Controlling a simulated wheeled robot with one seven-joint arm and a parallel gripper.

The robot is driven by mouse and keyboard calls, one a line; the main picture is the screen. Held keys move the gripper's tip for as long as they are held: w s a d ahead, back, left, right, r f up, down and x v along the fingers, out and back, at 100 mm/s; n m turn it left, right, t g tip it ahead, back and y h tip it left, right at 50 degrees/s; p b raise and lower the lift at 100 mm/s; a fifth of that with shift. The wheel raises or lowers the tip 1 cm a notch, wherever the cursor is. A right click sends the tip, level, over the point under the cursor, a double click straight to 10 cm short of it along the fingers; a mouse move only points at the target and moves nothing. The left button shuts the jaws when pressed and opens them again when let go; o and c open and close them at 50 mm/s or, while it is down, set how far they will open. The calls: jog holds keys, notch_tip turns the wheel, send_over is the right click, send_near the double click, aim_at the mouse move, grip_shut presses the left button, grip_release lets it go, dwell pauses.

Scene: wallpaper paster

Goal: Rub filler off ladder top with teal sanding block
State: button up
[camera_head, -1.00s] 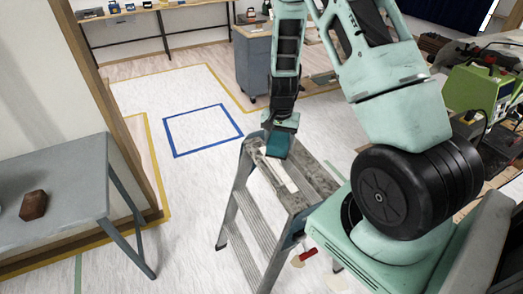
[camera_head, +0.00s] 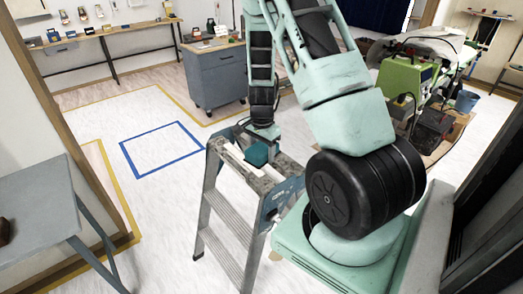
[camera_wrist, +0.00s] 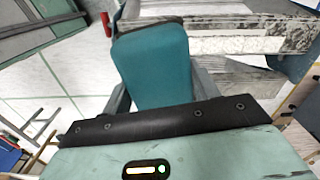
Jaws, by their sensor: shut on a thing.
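The stepladder (camera_head: 222,208) stands on the floor with its worn grey top (camera_head: 277,178) facing up. The teal sanding block (camera_head: 256,154) is at the ladder top, under my gripper (camera_head: 262,138). In the wrist view the block (camera_wrist: 155,62) sits between the fingers of my gripper (camera_wrist: 160,95), which is shut on it. The ladder top (camera_wrist: 215,27) lies beside and behind the block there. A whitish strip, apparently filler (camera_wrist: 235,45), runs along it to the right of the block. The block hides part of the top; whether it touches the surface is unclear.
A grey table (camera_head: 40,195) stands at the left, and a grey cabinet (camera_head: 215,80) behind the ladder. A green machine (camera_head: 405,77) is at the back right. Blue tape (camera_head: 150,172) marks open floor left of the ladder.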

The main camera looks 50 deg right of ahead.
jog(key=b, duration=0.5)
send_over(262, 176)
jog(key=shift+w+d+f, duration=0.1)
jog(key=shift+f, duration=3.05)
jog(key=shift+f, duration=1.25)
jog(key=shift+r, duration=0.1)
dwell(0.4)
jog(key=shift+w, duration=0.1)
jog(key=shift+w+d, duration=0.25)
jog(key=shift+w, duration=0.75)
jog(key=shift+w+d, duration=0.2)
jog(key=shift+w, duration=0.75)
jog(key=shift+w+d, duration=0.3)
jog(key=shift+w, duration=0.9)
jog(key=shift+w+d, duration=0.3)
jog(key=shift+w, duration=0.9)
jog(key=shift+w+d, duration=0.3)
jog(key=shift+w, duration=0.9)
